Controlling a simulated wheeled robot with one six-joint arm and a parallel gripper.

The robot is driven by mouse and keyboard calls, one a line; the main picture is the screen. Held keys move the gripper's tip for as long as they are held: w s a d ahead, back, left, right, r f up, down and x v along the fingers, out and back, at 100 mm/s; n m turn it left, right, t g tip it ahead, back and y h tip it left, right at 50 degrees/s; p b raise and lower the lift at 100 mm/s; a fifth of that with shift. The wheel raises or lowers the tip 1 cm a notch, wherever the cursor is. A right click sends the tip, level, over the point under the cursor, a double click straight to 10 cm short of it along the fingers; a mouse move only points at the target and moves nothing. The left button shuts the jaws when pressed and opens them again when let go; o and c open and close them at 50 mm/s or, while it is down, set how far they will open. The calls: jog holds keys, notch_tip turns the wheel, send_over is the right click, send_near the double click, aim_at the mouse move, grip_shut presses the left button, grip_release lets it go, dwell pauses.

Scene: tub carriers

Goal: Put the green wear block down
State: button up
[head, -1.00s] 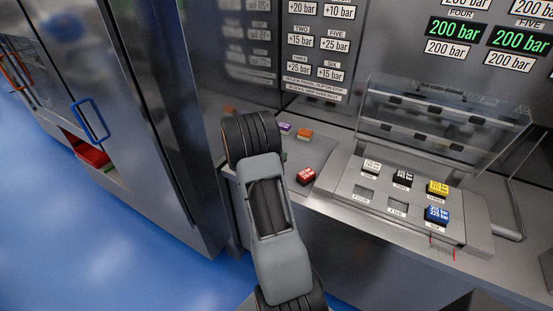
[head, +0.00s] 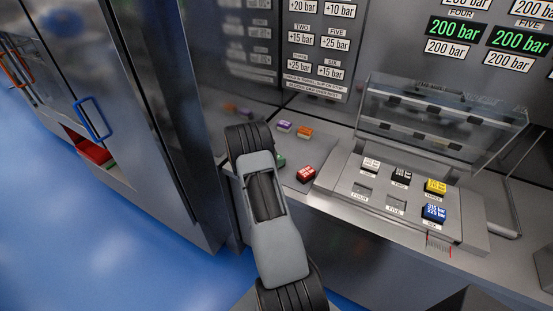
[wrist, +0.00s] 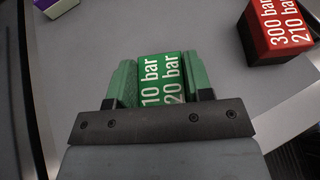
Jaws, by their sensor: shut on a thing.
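The green wear block (wrist: 161,80), its top marked 10 bar and 20 bar, sits between the green finger pads of my gripper (wrist: 160,82) in the wrist view. The gripper is shut on it, with a pad touching each side. Grey counter surface lies below and around it; I cannot tell whether the block touches the counter. In the head view my arm hides most of the gripper, and only a bit of green (head: 281,160) shows beside the arm.
A red block (head: 306,173) lies to the right; purple (head: 284,127) and orange (head: 304,132) blocks lie behind. A panel (head: 335,197) holds white, black, yellow and blue blocks, with slots FOUR and FIVE empty, under a raised clear cover (head: 440,115). A dark cabinet stands left.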

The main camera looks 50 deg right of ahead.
jog(key=shift+f, duration=0.2)
jog(key=o, duration=1)
jog(key=shift+c, duration=0.2)
